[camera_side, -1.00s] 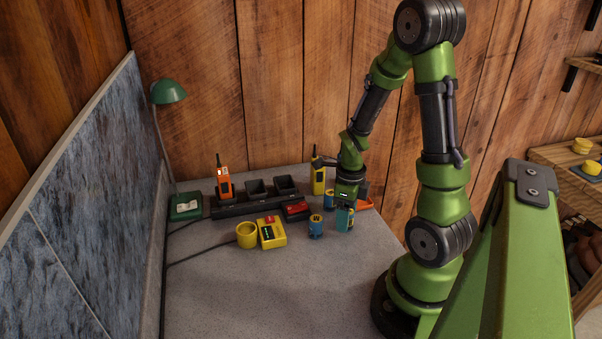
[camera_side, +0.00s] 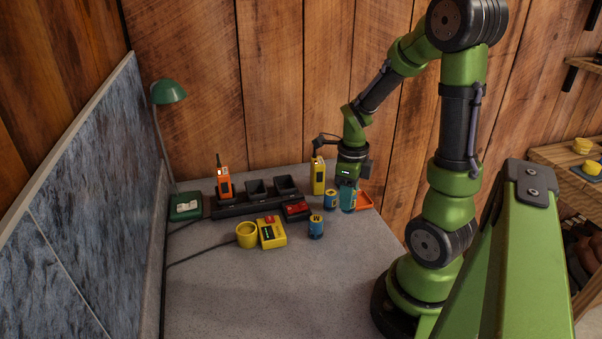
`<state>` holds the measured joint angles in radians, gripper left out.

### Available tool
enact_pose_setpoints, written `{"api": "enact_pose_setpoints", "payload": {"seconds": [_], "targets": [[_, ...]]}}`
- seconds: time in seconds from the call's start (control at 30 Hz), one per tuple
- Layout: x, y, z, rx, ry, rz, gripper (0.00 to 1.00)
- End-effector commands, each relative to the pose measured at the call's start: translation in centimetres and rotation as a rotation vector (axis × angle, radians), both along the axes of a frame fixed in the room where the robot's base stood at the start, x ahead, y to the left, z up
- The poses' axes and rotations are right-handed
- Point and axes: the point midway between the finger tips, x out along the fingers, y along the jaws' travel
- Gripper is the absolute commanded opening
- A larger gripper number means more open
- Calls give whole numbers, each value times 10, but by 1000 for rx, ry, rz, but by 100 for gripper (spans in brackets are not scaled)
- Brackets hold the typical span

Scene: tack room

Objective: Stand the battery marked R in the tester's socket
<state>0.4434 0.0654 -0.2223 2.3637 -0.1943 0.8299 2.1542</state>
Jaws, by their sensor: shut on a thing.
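The yellow tester (camera_side: 272,232) sits mid-table, with a round yellow socket (camera_side: 247,235) at its left. My gripper (camera_side: 348,200) is right of the tester, shut on a blue battery (camera_side: 348,204) that is mostly hidden by the fingers; its marking cannot be read. A blue battery with a yellow band (camera_side: 316,228) stands on the table between the tester and my gripper; its letter looks like M. Another blue and yellow battery (camera_side: 330,200) stands farther back, just left of my gripper; its letter is too small to read.
A black charger rack (camera_side: 235,209) holds an orange radio (camera_side: 223,184) at the back. A red item (camera_side: 297,207) lies at its right end. A green lamp (camera_side: 168,92) stands left. The table front is clear.

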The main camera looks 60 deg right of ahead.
Motion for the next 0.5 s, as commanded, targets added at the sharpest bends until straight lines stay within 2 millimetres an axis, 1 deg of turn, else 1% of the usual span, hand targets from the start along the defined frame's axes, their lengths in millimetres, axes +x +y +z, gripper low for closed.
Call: {"api": "enact_pose_setpoints", "payload": {"seconds": [0.03,0.13,0.2,0.3,0.37,0.47,0.5], "targets": [[2,-1,11,-3,-7,1,6],[1,0,27,-3,-5,1,6],[2,2,34,-2,-3,10,6],[9,12,36,1,1,57,6],[21,20,35,0,2,106,6],[55,41,32,-1,4,206,6],[70,51,32,-1,4,244,6]]}}
